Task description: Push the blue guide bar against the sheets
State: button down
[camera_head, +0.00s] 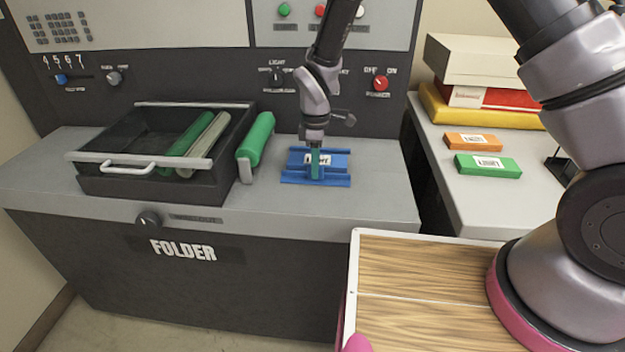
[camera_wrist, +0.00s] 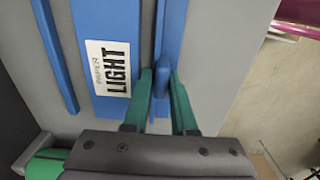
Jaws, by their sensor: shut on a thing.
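The blue guide bar (camera_head: 336,181) lies on the grey folder top, along the near side of a flat blue stack of sheets (camera_head: 335,161) with a white label. In the wrist view the bar (camera_wrist: 172,28) has an upright fin, and the label on the sheets (camera_wrist: 110,68) reads "PAPER LIGHT". My gripper (camera_head: 315,178) points down, its green fingers shut on the bar's fin; they also show in the wrist view (camera_wrist: 162,82). A second blue rail (camera_wrist: 55,55) runs along the opposite side.
Knobs (camera_head: 380,83) sit on the panel behind. At right, a side table (camera_head: 452,210) holds orange (camera_head: 473,142) and green (camera_head: 487,165) packs. Bare grey surface lies in front of the bar.

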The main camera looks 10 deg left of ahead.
jog(key=shift+w+a, duration=0.1)
jog(key=shift+w, duration=0.05)
jog(key=c, duration=0.8)
grip_release()
